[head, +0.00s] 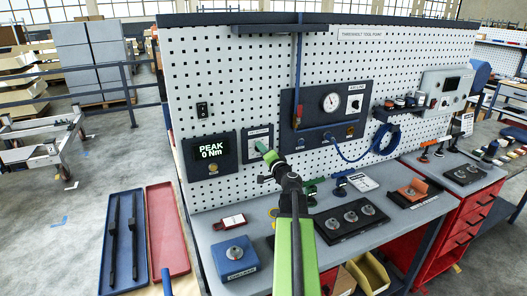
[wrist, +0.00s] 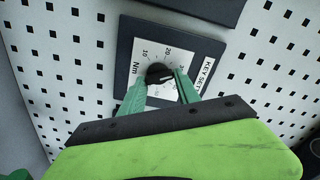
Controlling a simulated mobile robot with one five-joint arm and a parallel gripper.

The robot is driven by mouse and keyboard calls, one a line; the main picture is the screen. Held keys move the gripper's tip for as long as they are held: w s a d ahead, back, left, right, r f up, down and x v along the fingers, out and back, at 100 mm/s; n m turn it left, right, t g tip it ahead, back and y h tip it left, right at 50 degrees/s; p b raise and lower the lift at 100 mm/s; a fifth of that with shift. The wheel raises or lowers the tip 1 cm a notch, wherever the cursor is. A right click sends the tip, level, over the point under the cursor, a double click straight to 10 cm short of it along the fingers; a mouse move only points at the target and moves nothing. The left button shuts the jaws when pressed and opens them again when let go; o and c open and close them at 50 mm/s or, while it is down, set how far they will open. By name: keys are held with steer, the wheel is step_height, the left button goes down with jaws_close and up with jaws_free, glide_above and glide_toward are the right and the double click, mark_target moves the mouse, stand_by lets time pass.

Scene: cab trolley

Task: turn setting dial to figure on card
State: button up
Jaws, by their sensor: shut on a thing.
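The setting dial (wrist: 158,72) is a small black knob on a white scale plate (wrist: 145,50) marked Nm, with figures such as 10 and 20 visible. A pale mark on the knob points roughly right in the wrist view; the figure it meets is hidden. My gripper (wrist: 161,88) has its green fingers shut on the knob, one on each side. In the head view my gripper (head: 266,152) reaches the dark dial panel (head: 250,134) on the pegboard.
The display (head: 210,152) left of the dial reads PEAK 0 Nm. A gauge panel (head: 364,98) is to the right on the pegboard. Below stand a blue block (head: 235,258) and a black socket tray (head: 350,219). Free bench surface is limited.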

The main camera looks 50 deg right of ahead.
jaws_close()
steer(key=m, duration=0.5)
steer(key=shift+f, duration=0.1)
steer(key=shift+w, duration=0.1)
steer(key=o, duration=1)
jaws_free()
steer(key=shift+o, duration=0.3)
